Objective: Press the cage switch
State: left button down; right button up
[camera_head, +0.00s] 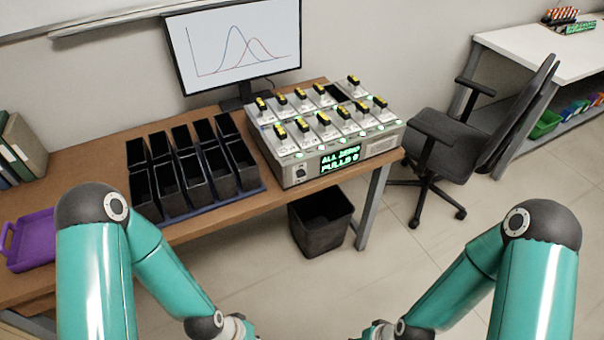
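A grey machine (286,180) stands on the right end of the brown desk. Its top carries two rows of small grey modules with black and yellow tops, and one dark open slot (338,93) shows in the back row. Its front display (343,157) reads "ALL ZERO PULLS 0" in green. A small dark fitting (300,174) sits on the left of the front panel; it is too small to tell whether it is the cage switch. My two arms come in from the lower left and lower right. Both grippers are below the frame, and nothing of mine touches the machine.
Two rows of black bins (198,186) stand on the desk left of the machine. A monitor (240,45) stands behind. A purple tray (36,240) is at far left. A black waste bin (320,228) and an office chair (450,135) stand on the floor.

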aim_at(301, 172)
jog(key=z, duration=1)
jog(key=i, duration=0.15)
jog(key=u, duration=2.55)
jog(key=k, duration=0.3)
jog(key=z, duration=0.85)
jog(key=k, duration=1)
jog(key=z, duration=1.2)
jog(key=i, duration=1.5)
jog(key=u, duration=0.4)
